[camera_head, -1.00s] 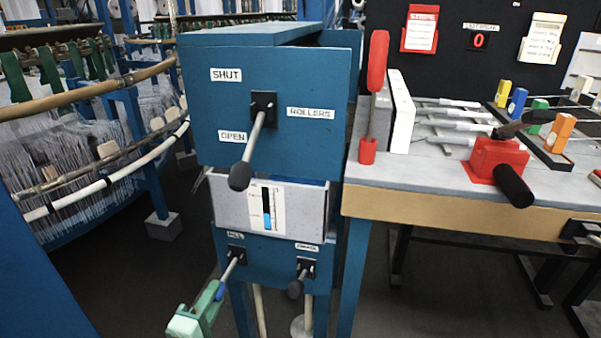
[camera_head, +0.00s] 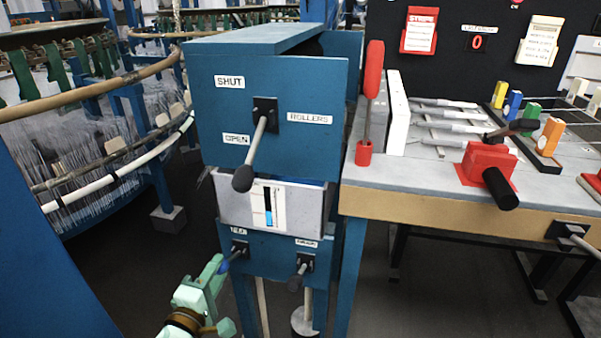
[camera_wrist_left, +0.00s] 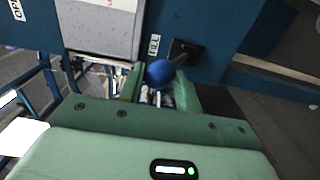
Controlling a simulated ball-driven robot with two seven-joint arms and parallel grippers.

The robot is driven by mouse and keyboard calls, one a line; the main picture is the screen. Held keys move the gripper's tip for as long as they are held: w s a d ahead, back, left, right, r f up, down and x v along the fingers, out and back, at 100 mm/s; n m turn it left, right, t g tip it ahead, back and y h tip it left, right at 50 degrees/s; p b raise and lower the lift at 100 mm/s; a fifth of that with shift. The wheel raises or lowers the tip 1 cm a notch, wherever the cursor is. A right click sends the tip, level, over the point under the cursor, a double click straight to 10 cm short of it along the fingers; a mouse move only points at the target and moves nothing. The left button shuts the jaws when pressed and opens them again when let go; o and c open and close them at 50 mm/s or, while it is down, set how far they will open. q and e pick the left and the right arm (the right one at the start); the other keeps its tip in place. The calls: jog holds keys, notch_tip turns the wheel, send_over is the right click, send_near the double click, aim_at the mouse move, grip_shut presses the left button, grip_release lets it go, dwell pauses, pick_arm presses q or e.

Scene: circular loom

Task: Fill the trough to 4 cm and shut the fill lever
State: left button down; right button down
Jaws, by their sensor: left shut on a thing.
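The grey trough (camera_head: 299,208) sits in the blue machine, below the rollers panel. A white gauge card (camera_head: 267,206) on its front has a dark column with blue in its lower part; I cannot read the marks. The fill lever (camera_head: 238,252) is on the lower blue panel, at the left. My left gripper (camera_head: 219,266) is shut on its blue knob; the knob (camera_wrist_left: 160,72) shows between the green fingers in the left wrist view. My right gripper is not in view.
The drain lever (camera_head: 298,276) hangs just right of the fill lever. The rollers lever (camera_head: 250,160) sticks out above the trough. A workbench (camera_head: 430,208) with a red clamp stands at the right, and the loom (camera_head: 75,100) at the left.

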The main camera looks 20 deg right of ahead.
pick_arm(q)
jog(key=c, duration=1)
grip_release()
jog(key=shift+w+r, duration=0.1)
jog(key=shift+r, duration=0.35)
jog(key=shift+f, duration=0.15)
jog(key=p+v, duration=0.1)
jog(key=v, duration=0.7)
jog(key=shift+p, duration=0.35)
jog(key=shift+f, duration=0.2)
